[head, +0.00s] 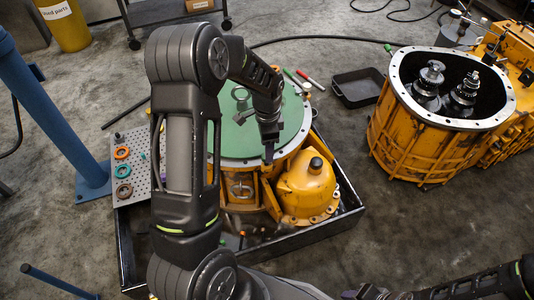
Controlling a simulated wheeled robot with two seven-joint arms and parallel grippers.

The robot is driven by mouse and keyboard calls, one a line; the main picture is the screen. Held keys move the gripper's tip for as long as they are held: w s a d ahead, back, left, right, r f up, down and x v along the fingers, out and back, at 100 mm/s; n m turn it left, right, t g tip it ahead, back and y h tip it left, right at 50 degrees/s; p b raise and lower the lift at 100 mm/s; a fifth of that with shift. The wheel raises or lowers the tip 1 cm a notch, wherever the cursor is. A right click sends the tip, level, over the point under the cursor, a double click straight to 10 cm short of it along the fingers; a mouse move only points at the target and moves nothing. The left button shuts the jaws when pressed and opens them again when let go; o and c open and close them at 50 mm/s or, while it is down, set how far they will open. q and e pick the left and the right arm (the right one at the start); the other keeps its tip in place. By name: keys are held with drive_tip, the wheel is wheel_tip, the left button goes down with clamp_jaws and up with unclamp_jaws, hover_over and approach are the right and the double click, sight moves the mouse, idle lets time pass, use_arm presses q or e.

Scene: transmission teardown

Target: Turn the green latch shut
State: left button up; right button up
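I cannot make out a green latch with certainty. A round yellow housing (240,190) with a flat green top (232,137) stands in a dark tray (300,236) at the centre. My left arm reaches over it and hides much of its left side. My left gripper (268,154) points down at the right part of the green top, near the housing's rim. Its fingers look narrow and dark, and I cannot tell whether they are apart or touching anything. My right gripper (366,292) shows only partly at the bottom edge, away from the housing.
A yellow domed part (307,190) sits in the tray beside the housing. A perforated board (137,150) with coloured rings is at left, near a blue post (50,120). A large open gearbox casing (410,135) stands right. A black bin (358,87) lies behind.

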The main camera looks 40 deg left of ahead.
use_arm(q)
drive_tip(key=shift+f, duration=1.5)
drive_tip(key=shift+c, duration=0.4)
clamp_jaws()
